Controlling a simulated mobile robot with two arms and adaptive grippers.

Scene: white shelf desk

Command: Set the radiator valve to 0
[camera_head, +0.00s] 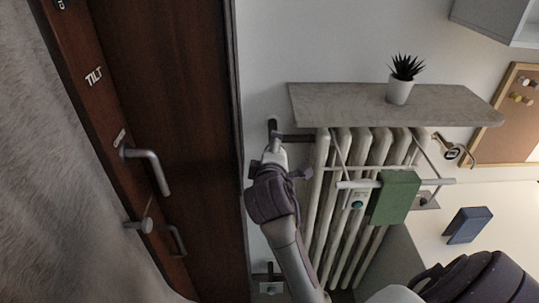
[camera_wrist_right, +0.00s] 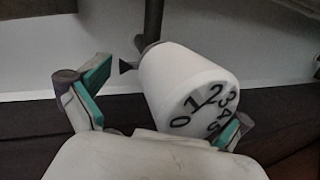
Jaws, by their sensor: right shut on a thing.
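The radiator valve is a white round knob (camera_wrist_right: 168,85) with black digits 0 to 5 on its end, on a dark pipe. In the right wrist view, 0 is at the lower left of the face and 1 and 2 are above it. A small black pointer (camera_wrist_right: 128,67) sits at the knob's base on the left. I cannot tell exactly which digit it lines up with. My right gripper (camera_wrist_right: 165,104) has its green-padded fingers on either side of the knob, shut on it. In the head view my right gripper (camera_head: 277,169) is at the valve, mostly hiding it. My left gripper is not in view.
The ribbed radiator (camera_head: 322,190) stands right of the valve, under a grey shelf (camera_head: 340,105) with a potted plant (camera_head: 399,90). A green cloth (camera_head: 394,198) hangs on a rail in front. A brown door or window frame (camera_head: 190,90) is close on the left.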

